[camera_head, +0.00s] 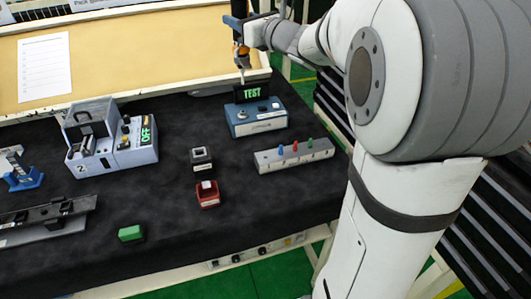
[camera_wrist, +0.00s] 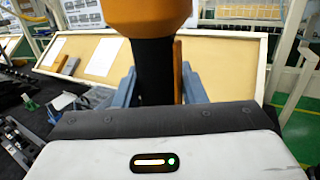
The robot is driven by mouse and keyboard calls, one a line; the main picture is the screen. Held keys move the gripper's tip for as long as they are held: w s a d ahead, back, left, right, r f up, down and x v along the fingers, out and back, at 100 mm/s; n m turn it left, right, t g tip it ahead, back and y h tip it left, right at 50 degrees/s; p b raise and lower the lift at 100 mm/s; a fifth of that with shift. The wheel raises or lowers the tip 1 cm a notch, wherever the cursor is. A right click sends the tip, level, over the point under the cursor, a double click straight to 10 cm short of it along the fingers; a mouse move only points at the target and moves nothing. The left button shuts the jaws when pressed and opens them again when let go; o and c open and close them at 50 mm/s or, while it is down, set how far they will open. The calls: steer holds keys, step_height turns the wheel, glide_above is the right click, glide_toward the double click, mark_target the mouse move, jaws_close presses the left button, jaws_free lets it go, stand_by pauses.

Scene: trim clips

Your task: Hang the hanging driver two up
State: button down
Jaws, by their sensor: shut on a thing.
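My gripper (camera_head: 240,28) is at the top of the head view, above the back edge of the table. It is shut on the hanging driver (camera_head: 241,50), which has an orange and dark body and a thin shaft pointing down. The driver is upright, with its tip just above or in front of the TEST display; I cannot tell which. In the wrist view, the driver (camera_wrist: 153,65) shows as an orange top and a black grip between two blue-grey fingers. Its upper end is cut off by the frame, and its lower part is hidden behind my gripper body.
A blue box with a TEST display (camera_head: 256,119) stands below the driver. A rail with coloured pegs (camera_head: 294,155), a grey machine with an OFF display (camera_head: 112,140), a red holder (camera_head: 208,195) and a green block (camera_head: 131,233) stand on the dark table. A tan board (camera_head: 140,60) rises behind.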

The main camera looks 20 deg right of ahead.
steer(key=shift+w+a+f, duration=0.1)
steer(key=shift+w+a, duration=0.45)
steer(key=shift+a, duration=0.2)
steer(key=shift+r, duration=0.9)
steer(key=shift+d+r+p, duration=0.15)
steer(key=shift+r+p, duration=0.15)
steer(key=shift+p, duration=0.1)
steer(key=shift+f, duration=0.1)
jaws_free()
steer(key=shift+s, duration=0.1)
